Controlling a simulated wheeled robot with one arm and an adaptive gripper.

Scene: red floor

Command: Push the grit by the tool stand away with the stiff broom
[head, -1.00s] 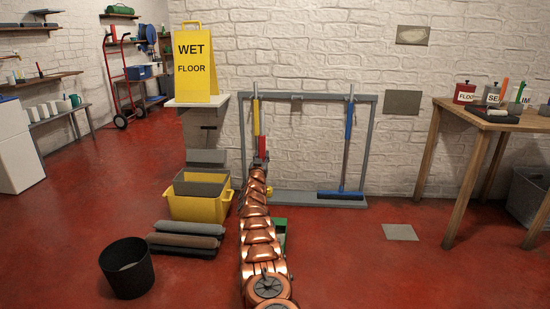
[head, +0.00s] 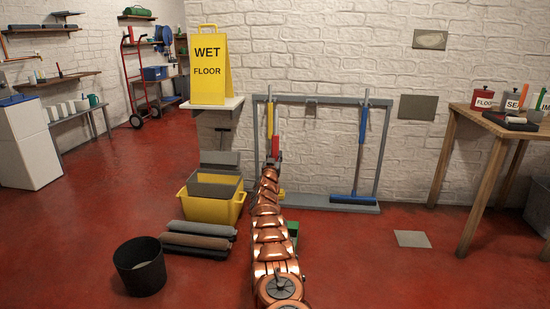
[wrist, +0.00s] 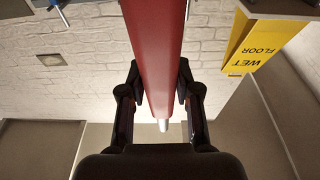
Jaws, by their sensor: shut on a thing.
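My gripper (wrist: 158,82) is shut on the red part of a long tool handle (wrist: 155,40), with a short silver end showing. In the head view the gripper (head: 273,160) is small, at the left side of the grey tool stand (head: 322,99). A blue broom (head: 353,198) hangs upright at the stand's right side. I see no grit clearly.
A yellow bucket (head: 211,210), rolled mats (head: 198,242) and a black bin (head: 140,275) stand left of my arm. A green thing (head: 293,230) lies beside it. A wooden table (head: 470,114) is at right. Red floor is open between, with a grey square (head: 412,239).

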